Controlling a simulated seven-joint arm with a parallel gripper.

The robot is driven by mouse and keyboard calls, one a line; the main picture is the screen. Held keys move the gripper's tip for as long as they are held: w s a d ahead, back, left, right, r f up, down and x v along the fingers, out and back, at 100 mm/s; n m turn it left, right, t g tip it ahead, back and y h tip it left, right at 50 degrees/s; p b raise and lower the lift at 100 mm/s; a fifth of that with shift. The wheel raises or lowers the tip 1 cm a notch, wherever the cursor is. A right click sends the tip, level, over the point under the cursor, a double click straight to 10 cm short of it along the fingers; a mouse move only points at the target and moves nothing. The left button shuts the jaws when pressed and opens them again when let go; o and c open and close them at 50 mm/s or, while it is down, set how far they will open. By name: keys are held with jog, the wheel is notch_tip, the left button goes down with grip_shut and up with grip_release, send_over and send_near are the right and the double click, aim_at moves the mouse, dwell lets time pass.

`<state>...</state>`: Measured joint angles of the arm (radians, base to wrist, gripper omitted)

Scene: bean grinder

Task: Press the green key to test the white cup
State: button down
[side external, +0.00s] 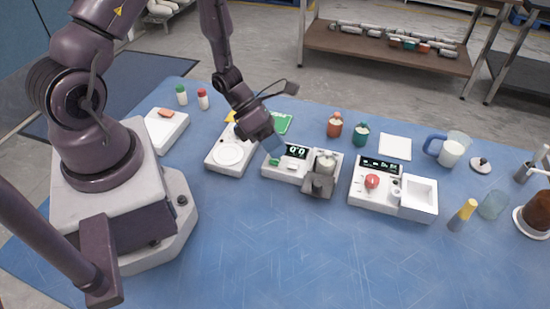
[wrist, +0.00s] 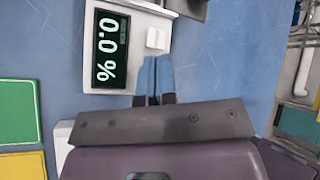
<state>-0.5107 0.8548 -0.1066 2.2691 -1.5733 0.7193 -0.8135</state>
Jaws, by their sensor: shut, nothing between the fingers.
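A white tester (side external: 284,173) with a dark display (side external: 296,151) stands near the middle of the table. In the wrist view the display (wrist: 106,48) reads 0.0 %. The green key (side external: 274,161) is at the tester's left end; I cannot make it out in the wrist view. A pale cup-like vessel (side external: 326,162), possibly the white cup, sits at the tester's right end above a grey metal part. My gripper (side external: 279,151), with blue fingers, is shut and empty just above and behind the green key; contact cannot be told. Its fingers (wrist: 155,68) point at the tester's edge, beside a white key (wrist: 156,38).
A white device with a round plate (side external: 229,153) stands close on the left. A white device with a red knob (side external: 372,181) stands on the right. Green (wrist: 17,111) and yellow (wrist: 22,165) cards lie behind. The blue table front (side external: 330,250) is clear.

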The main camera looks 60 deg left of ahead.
jog(key=shift+f, duration=0.45)
dwell(0.6)
dwell(0.4)
jog(key=shift+r, duration=0.9)
jog(key=shift+r, duration=2.5)
